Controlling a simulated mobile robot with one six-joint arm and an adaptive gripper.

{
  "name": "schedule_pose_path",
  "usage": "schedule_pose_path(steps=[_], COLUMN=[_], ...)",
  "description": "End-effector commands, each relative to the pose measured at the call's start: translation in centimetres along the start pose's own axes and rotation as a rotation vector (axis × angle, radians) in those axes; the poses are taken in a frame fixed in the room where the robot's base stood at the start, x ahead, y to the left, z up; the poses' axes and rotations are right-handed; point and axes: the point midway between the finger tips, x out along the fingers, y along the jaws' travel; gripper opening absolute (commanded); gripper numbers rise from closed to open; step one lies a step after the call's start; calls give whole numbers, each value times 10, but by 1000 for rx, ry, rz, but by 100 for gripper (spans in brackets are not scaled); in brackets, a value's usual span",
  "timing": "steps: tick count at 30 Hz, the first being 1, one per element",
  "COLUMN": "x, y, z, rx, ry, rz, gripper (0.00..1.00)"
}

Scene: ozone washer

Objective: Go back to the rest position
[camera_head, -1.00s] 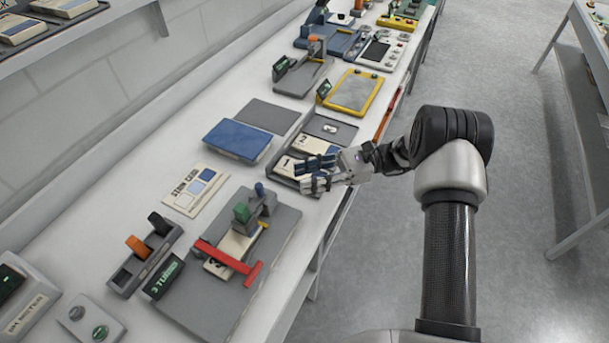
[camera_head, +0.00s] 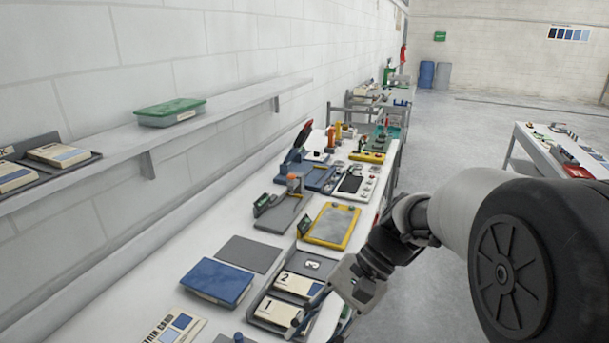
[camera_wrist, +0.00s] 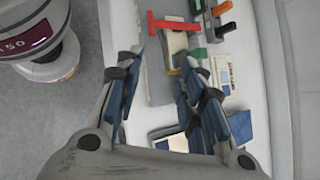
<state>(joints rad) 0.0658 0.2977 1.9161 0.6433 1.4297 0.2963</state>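My gripper (camera_head: 335,300) is at the lower middle of the head view, at the aisle-side edge of the long white bench (camera_head: 235,210). It is partly cut off by the frame's bottom. In the wrist view my gripper (camera_wrist: 162,65) shows two blue-padded fingers spread apart with nothing held between them. Beyond the fingers lie the bench top and a fixture with a red T-shaped bar (camera_wrist: 176,23). My arm fills the lower right of the head view.
By the gripper are a tray with cards 1 and 2 (camera_head: 284,299), a blue pad (camera_head: 217,281) and a yellow-framed plate (camera_head: 331,226). A wall shelf holds a green-lidded box (camera_head: 170,112). Another table (camera_head: 565,153) stands right. Floor between is open.

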Motion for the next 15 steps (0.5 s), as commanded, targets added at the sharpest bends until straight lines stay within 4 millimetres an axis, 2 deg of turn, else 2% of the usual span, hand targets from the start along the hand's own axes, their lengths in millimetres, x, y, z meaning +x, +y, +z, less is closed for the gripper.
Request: schedule_pose_path(steps=[1,6,15], x=[-7,-23,-48], y=[11,53,126], z=[13,40,65], rx=[-53,-227,-531], ry=[74,308,710], rz=[24,120,303], gripper=[36,36,36])
